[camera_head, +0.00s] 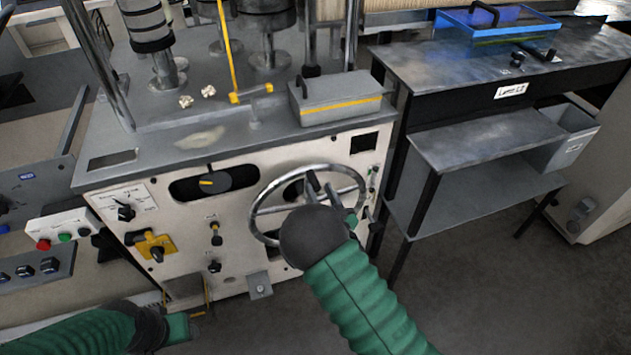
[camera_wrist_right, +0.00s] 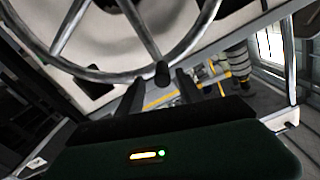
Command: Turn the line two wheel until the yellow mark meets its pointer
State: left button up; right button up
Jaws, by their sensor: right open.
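The metal spoked wheel (camera_head: 310,167) is on the cream front panel of the middle machine. Its rim and spokes fill the top of the right wrist view (camera_wrist_right: 205,22). My right gripper (camera_head: 322,184) is in front of the wheel, its wrist covering the lower right part. In the wrist view its two dark fingers (camera_wrist_right: 160,92) are apart, with a dark knob (camera_wrist_right: 162,73) by the rim between or just beyond them. A dark round piece with a yellow mark (camera_head: 208,183) shows in a slot left of the wheel. My left gripper (camera_head: 182,329) is low at left, away from the wheel.
A grey box with a yellow stripe (camera_head: 337,100) stands on the machine top above the wheel. Small knobs and a yellow switch plate (camera_head: 155,247) are left on the panel. A dark table (camera_head: 480,70) and lower shelf stand at right. The floor below is clear.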

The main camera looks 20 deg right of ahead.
jog(key=w, duration=0.3)
jog(key=shift+a, duration=0.1)
jog(key=shift+w+a, duration=0.25)
jog(key=shift+w, duration=0.2)
jog(key=shift+d, duration=0.1)
grip_shut()
jog(key=shift+s, duration=0.1)
dwell(0.7)
